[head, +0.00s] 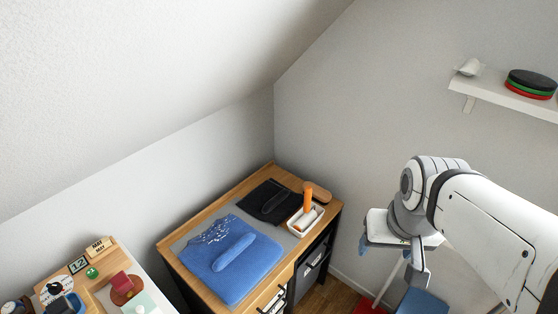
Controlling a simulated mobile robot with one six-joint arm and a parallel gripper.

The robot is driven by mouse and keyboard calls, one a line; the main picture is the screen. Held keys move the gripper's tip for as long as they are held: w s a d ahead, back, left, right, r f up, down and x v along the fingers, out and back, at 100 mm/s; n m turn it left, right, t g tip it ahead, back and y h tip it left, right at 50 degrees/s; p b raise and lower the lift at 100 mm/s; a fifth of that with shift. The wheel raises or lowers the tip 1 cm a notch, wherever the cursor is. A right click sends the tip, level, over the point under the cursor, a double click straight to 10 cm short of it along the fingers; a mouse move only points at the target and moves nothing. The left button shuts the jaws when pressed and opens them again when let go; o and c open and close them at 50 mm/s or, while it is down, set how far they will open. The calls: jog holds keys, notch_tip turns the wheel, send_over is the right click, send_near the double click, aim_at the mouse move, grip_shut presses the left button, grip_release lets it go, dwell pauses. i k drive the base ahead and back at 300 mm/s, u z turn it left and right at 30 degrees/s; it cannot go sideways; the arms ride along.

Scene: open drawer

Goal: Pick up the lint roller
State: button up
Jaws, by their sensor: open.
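An orange-handled lint roller (307,200) stands in a small white tray (318,211) at the right end of the wooden dresser top. Its handle points up, and its lower end is down among the pale contents of the tray. My gripper (392,260) hangs at the end of my white arm, to the right of the dresser and well apart from the lint roller. It is open, with nothing seen between its fingers; my own wrist hides part of it.
A folded blue garment (215,265) with a blue elongated item (233,253) and a black cloth (262,203) lie on the dresser. A drawer or compartment (310,266) shows at its front. A cluttered desk (104,289) stands lower left. A wall shelf (510,97) is upper right.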

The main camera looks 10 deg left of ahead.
aim_at(307, 207)
jog(key=u, duration=2.45)
jog(key=k, duration=0.7)
jog(key=z, duration=1.35)
jog(key=i, duration=1)
jog(key=u, duration=0.05)
